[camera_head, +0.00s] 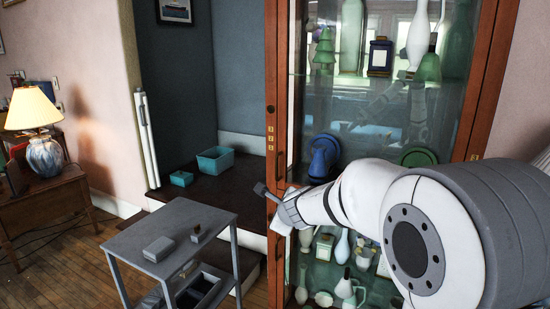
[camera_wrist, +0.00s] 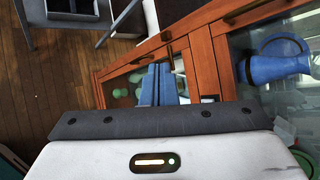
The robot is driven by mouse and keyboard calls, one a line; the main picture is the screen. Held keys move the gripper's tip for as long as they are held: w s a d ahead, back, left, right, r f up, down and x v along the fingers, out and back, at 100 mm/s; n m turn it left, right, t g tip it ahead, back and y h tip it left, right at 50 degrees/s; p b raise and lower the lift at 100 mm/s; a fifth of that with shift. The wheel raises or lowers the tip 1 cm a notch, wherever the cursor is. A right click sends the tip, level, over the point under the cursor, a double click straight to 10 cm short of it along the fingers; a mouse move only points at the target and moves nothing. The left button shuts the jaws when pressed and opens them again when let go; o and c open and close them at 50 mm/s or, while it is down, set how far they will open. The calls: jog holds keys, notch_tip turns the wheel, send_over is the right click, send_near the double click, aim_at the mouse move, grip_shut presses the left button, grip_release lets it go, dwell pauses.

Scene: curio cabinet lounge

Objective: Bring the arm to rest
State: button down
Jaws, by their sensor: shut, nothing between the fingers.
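My arm is white and grey and reaches from the right side of the head view toward the left edge of the cabinet (camera_head: 485,75). Its wrist end is in front of the wooden frame, and the fingertips are hard to make out there. In the wrist view my gripper (camera_wrist: 158,70) shows as two blue-grey fingers side by side, shut with nothing between them. Beyond the fingers is the cabinet's lower wood-framed glass front (camera_wrist: 198,65). I cannot tell whether the fingers touch it.
Glassware and vases fill the cabinet, including a blue jug (camera_wrist: 278,68). A grey cart (camera_head: 205,222) with small boxes stands left of the arm. Teal boxes (camera_head: 216,160) sit on a dark ledge. A lamp (camera_head: 44,155) stands on a side table. Wood floor shows at left.

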jog(key=s+d+r+n+g+h+p, duration=0.1)
jog(key=s+d+n+g+p, duration=0.1)
jog(key=s+d+n, duration=0.2)
jog(key=s+d+r+n+g+h+p, duration=0.1)
jog(key=s+d+n, duration=0.4)
jog(key=s+n, duration=0.5)
jog(key=s+d+r+n+g+h+p, duration=0.1)
jog(key=s+d+n+g+p, duration=0.3)
jog(key=s, duration=1.5)
jog(key=d+n+g, duration=0.1)
jog(key=n, duration=0.3)
jog(key=shift+s+r, duration=0.15)
jog(key=c, duration=2.2)
grip_release()
